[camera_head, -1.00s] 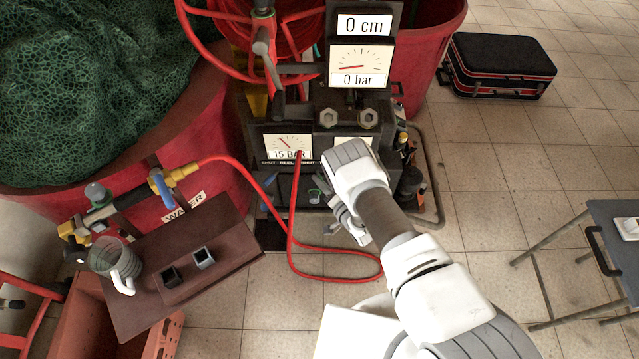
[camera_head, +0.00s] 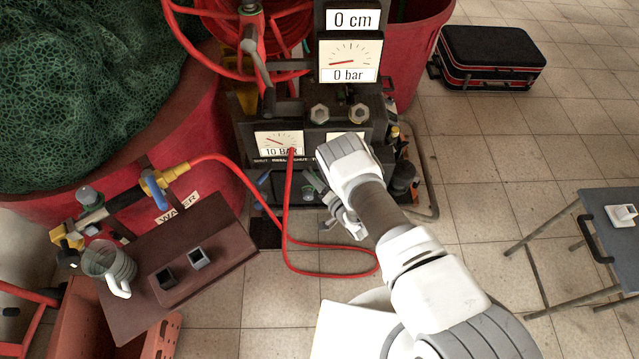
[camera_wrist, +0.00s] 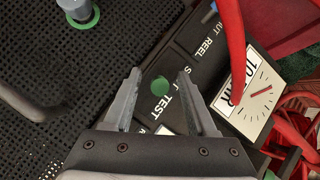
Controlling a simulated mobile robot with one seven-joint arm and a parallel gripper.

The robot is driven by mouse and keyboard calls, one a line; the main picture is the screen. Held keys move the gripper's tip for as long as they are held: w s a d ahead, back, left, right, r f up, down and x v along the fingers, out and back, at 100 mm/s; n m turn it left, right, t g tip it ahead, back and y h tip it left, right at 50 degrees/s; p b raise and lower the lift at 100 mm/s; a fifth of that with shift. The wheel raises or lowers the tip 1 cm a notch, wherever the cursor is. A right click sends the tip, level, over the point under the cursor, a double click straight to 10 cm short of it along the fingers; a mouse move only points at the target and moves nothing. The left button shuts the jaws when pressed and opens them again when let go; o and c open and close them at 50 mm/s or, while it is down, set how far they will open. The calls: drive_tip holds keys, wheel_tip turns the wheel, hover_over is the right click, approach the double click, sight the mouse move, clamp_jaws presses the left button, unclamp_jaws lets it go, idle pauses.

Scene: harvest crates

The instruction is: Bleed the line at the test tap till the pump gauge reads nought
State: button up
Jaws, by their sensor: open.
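The pump unit carries a lower left dial (camera_head: 279,144) that reads 10 BAR in the head view; it also shows in the wrist view (camera_wrist: 252,95). An upper dial (camera_head: 350,60) reads 0 bar, under a plate reading 0 cm. My gripper (camera_wrist: 158,75) is open over the pump's label panel. In the head view my wrist hides much of the panel's right part and the lower right dial.
A red hose (camera_head: 287,210) loops on the floor before the pump. A brown board (camera_head: 185,270) at left holds a glass jug (camera_head: 108,262) and two small square cups. A black case (camera_head: 490,58) and a grey table (camera_head: 618,225) stand at right, with open tiles between.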

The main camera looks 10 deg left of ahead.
drive_tip(key=p+v, duration=0.2)
drive_tip(key=v, duration=1.5)
drive_tip(key=shift+p, duration=0.3)
drive_tip(key=shift+s, duration=0.15)
